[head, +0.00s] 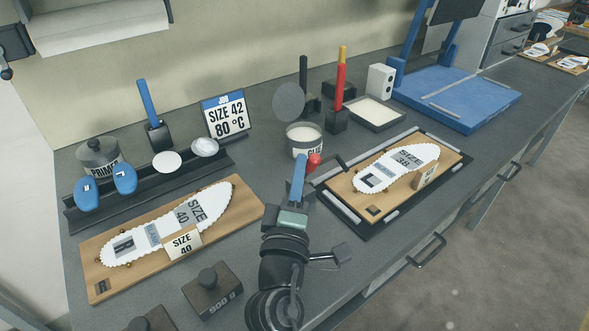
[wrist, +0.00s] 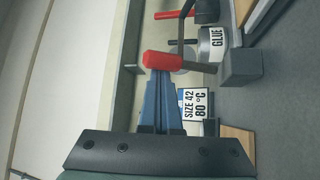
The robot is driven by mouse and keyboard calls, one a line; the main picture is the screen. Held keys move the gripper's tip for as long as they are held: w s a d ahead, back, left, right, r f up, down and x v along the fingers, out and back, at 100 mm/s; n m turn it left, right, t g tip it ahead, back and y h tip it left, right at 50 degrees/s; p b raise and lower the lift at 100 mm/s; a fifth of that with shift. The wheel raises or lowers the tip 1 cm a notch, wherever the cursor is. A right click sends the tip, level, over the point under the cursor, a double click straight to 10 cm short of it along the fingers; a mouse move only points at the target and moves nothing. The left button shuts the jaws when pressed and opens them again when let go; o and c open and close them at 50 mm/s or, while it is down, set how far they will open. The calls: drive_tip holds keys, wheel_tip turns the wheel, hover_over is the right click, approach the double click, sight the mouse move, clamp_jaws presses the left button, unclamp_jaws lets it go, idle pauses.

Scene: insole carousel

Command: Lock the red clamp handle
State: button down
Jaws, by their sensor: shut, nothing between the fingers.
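The red clamp handle (head: 313,160) shows as a short red grip just right of my fingertips in the head view. In the wrist view the red grip (wrist: 161,61) lies across the ends of my blue fingers, and a dark lever runs from it to a grey block (wrist: 240,66). My gripper (head: 299,158) is shut and empty, its tips right beside the grip; I cannot tell whether they touch it. The clamp is by the left end of the black-framed fixture (head: 455,176) holding the size 38 board. My fingers hide part of the lever.
The glue pot (head: 304,139) stands just behind my gripper. The size 40 board (head: 95,252) lies to the left, and dark weights (head: 212,288) stand at the front. The job sign (head: 226,116) reads size 42, 80 °C. A blue press (head: 470,100) stands at the back right.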

drive_tip(key=shift+s+d+f+b, duration=0.3)
drive_tip(key=shift+s+d+f, duration=0.2)
drive_tip(key=shift+s+f, duration=0.15)
drive_tip(key=shift+s+d+f+b, duration=0.35)
drive_tip(key=shift+s+f+b, duration=0.15)
drive_tip(key=shift+f, duration=0.1)
drive_tip(key=shift+f, duration=0.1)
drive_tip(key=b+v, duration=0.1)
drive_tip(key=v, duration=0.5)
drive_tip(key=shift+s+f+b, duration=0.1)
drive_tip(key=shift+b, duration=0.3)
drive_tip(key=shift+s+a, duration=0.1)
drive_tip(key=shift+s, duration=0.55)
